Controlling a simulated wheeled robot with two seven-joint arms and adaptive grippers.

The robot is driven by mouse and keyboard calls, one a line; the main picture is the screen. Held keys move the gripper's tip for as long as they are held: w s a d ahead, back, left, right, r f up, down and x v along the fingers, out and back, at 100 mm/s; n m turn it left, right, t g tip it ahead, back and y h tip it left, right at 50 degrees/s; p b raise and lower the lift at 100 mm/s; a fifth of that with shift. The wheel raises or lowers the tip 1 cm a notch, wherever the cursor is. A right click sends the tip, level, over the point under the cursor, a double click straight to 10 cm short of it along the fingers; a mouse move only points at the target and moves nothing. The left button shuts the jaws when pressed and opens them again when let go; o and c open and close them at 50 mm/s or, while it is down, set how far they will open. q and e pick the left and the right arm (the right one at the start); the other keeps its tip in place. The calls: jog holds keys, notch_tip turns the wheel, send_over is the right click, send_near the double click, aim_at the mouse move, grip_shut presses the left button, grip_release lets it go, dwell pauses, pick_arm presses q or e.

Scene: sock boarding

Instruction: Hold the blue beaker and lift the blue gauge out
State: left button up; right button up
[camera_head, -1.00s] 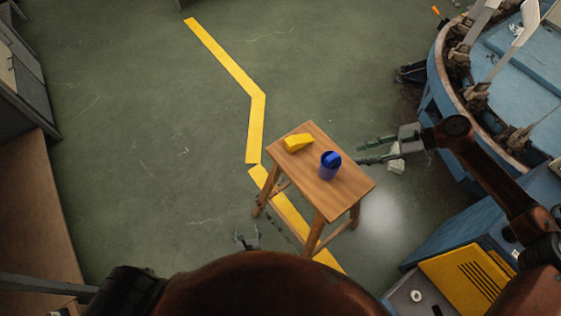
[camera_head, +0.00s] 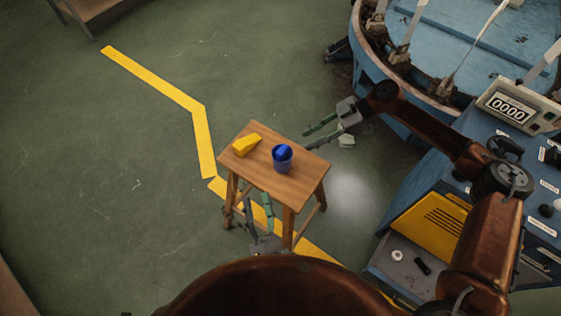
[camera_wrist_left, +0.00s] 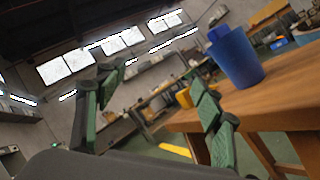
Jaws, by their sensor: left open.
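The blue beaker (camera_head: 281,165) stands upright on the small wooden stool (camera_head: 262,177). The blue gauge (camera_head: 284,150) sits in it, its top showing above the rim. In the left wrist view the beaker (camera_wrist_left: 238,62) is at the right, with the gauge (camera_wrist_left: 217,33) sticking out. My left gripper (camera_head: 257,203) is open and empty at the stool's near side, apart from the beaker. Its spread fingers (camera_wrist_left: 155,85) also show in the left wrist view. My right gripper (camera_head: 307,139) is open and empty, its fingertips near the stool's right edge, apart from the beaker.
A yellow wedge-shaped block (camera_head: 246,144) lies on the stool left of the beaker. A blue machine with a round table (camera_head: 440,45) and a control panel (camera_head: 515,108) stand at the right.

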aim_at(281, 165)
pick_arm(q)
jog(key=w+d+g+h, duration=0.1)
jog(key=w, duration=0.2)
jog(key=w+d+f+n+h, duration=0.1)
jog(key=w+d+h, duration=0.1)
jog(key=w, duration=0.1)
jog(key=w+d+g+h, duration=0.1)
jog(key=w+d, duration=0.1)
jog(key=w, duration=0.2)
jog(key=shift+d+f+n+g+h, duration=0.15)
jog(key=shift+n+g+h, duration=0.15)
jog(key=shift+n+h, duration=0.1)
jog(key=w+n, duration=0.1)
jog(key=w+d+n+g+h, duration=0.1)
jog(key=w+n+h, duration=0.1)
jog(key=w, duration=0.1)
jog(key=shift+w+d, duration=0.1)
jog(key=shift+d, duration=0.3)
jog(key=shift+w+d+n+g+h, duration=0.1)
jog(key=shift+w+n+g+h, duration=0.3)
jog(key=shift+w+n+h, duration=0.25)
jog(key=w, duration=0.4)
jog(key=w+d, duration=0.1)
jog(key=w, duration=0.2)
jog(key=shift+w, duration=0.1)
jog(key=shift+c, duration=0.7)
jog(key=c, duration=1.3)
